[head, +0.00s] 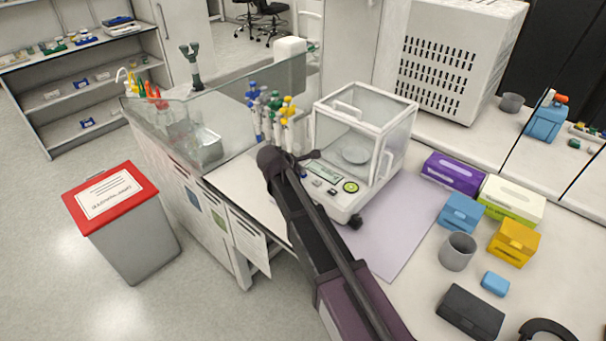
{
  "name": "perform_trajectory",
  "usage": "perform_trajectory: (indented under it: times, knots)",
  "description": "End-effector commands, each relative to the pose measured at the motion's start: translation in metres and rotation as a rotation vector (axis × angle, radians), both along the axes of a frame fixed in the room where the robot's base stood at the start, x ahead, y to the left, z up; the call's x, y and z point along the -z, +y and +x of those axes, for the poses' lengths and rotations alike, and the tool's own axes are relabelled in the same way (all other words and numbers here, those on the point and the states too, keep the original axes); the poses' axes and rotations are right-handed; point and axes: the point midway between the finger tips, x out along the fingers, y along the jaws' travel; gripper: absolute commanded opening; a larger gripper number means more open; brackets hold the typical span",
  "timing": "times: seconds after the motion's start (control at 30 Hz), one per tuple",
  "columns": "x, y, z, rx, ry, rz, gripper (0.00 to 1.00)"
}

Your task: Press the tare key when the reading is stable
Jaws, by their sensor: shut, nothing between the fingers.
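The analytical balance (398,112) stands on the bench with its glass draft shield closed around a round weighing pan (355,155). Its front panel has a small display (322,171) whose reading is too small to make out. A round green-ringed button (350,187) and small dark keys (331,191) sit on the panel; I cannot tell which is the tare key. My gripper (314,155) is shut and empty, beside the upper left of the front panel near the display. My arm comes up from the lower right, hiding part of the balance's left front. Contact with a key cannot be seen.
A rack of colourful pipettes (270,115) stands close left of the balance. To the right are a purple glove box (453,174), a green-white box (511,199), blue and yellow boxes, and a grey cup (457,251). The lilac mat (405,225) right of the balance is clear.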

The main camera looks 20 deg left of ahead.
Motion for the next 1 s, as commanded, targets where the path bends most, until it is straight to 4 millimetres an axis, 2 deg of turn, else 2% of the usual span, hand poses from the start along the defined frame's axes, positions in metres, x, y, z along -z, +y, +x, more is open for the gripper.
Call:
perform_trajectory:
  times: [0.4, 1.0]
  knots:
    - [-0.015, 0.000, 0.000, 0.000, 0.000, 0.000, 0.00]
    - [-0.022, 0.000, 0.000, 0.000, 0.000, 0.000, 0.00]
